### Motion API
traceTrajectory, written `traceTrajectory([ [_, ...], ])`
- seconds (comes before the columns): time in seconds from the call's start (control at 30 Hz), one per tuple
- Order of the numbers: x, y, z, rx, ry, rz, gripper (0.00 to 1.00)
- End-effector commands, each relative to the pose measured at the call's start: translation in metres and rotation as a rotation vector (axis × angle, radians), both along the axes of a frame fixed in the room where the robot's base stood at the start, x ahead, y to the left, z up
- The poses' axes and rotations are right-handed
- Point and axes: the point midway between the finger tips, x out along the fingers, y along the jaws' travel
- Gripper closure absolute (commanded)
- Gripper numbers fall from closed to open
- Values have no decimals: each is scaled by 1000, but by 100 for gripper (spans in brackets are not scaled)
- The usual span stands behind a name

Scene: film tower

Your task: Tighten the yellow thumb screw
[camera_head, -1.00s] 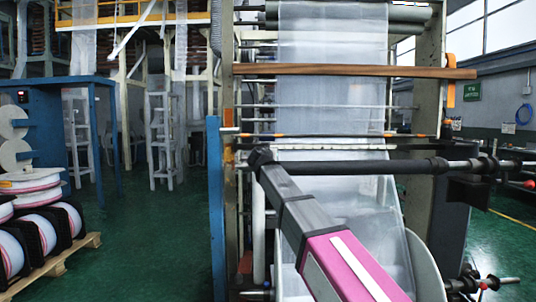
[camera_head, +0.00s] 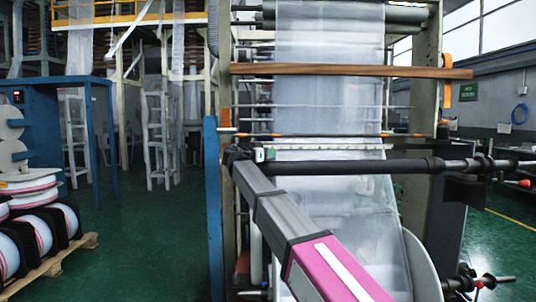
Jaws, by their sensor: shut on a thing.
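I cannot make out the yellow thumb screw; it is hidden or too small to tell. My grey and pink arm reaches from the bottom right up to the left side of the machine's frame. Its far black joint is beside the left upright, at the left end of a white marked bar (camera_head: 325,149). My gripper is not visible; it is hidden beyond that joint. A small orange piece (camera_head: 226,135) shows on the left upright just above the joint.
A clear film web (camera_head: 330,100) hangs down the machine. A brown roller (camera_head: 350,70) and a dark shaft (camera_head: 350,166) cross it. A blue post (camera_head: 212,200) stands left of the frame. Film rolls (camera_head: 38,230) lie on a pallet at left. The green floor (camera_head: 140,240) between is clear.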

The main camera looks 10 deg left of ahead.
Motion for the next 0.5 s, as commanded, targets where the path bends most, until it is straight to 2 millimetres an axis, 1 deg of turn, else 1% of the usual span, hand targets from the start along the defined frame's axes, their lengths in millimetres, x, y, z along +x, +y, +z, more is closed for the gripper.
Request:
traceTrajectory([
  [0.5, -1, -1, -1, 0, 2, -31, 95],
])
